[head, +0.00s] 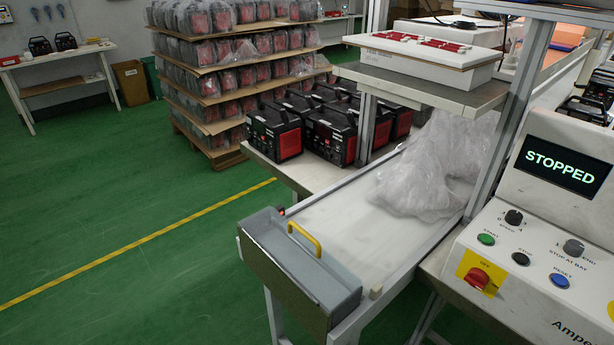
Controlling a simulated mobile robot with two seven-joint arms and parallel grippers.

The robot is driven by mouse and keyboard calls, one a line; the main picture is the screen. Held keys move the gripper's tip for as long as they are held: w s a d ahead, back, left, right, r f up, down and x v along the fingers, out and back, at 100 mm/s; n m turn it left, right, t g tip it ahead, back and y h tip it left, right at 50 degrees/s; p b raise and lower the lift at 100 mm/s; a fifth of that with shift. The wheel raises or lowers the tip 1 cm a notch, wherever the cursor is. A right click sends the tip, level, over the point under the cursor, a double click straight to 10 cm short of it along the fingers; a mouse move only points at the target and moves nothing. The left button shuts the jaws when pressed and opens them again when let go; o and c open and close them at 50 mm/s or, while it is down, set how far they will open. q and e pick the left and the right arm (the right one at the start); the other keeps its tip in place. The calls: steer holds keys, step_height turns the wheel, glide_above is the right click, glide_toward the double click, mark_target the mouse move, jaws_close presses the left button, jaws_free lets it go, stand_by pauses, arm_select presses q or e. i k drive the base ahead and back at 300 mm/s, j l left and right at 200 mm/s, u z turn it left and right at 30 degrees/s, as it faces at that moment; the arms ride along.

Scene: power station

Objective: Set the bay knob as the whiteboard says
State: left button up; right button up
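The bay knob (574,248) is a grey round knob on the white sloping control panel (545,300) at the right. Lettering that reads "STOP AT BAY" is by it; its exact setting is too small to tell. A darker knob (513,217) sits to its left, with a small label that seems to read "SPEED". The display (560,168) above the panel reads "STOPPED" in pale green letters. No whiteboard is visible in this view. Neither of my grippers is in view.
The panel also has a green button (486,239), a black button (521,258), a blue button (559,281) and a red switch (477,279) on yellow. A conveyor (335,220) with clear plastic film (430,175) lies left of it. Green floor (100,220) is open at left.

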mark_target(574, 248)
steer(key=z, duration=1.6)
